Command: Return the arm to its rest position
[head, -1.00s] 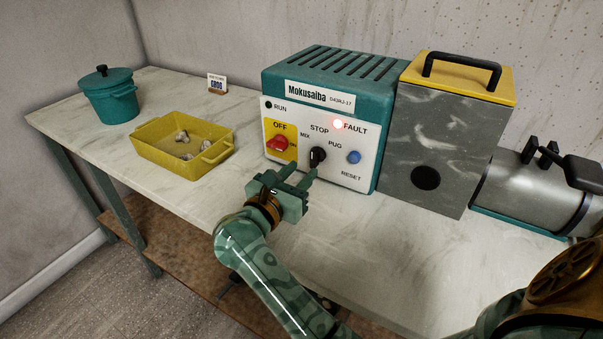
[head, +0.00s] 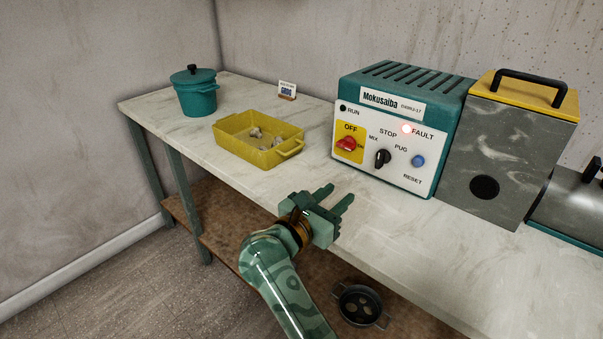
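My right gripper (head: 337,195) is at the front edge of the bench, in front of the control box. Its two green fingers are apart with nothing between them, and it touches nothing that I can see. Its green arm comes up from the bottom of the view. The teal control box (head: 455,110) has a red switch (head: 347,143), a black selector knob (head: 382,158) and a blue button (head: 418,160). My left gripper is not in view.
The marble bench (head: 215,135) holds a yellow tray (head: 236,148) with several small pale lumps, a teal lidded pot (head: 196,95), a small sign (head: 287,90) and a grey box (head: 500,160) with a yellow lid. A dark round pan (head: 360,306) is on the lower shelf.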

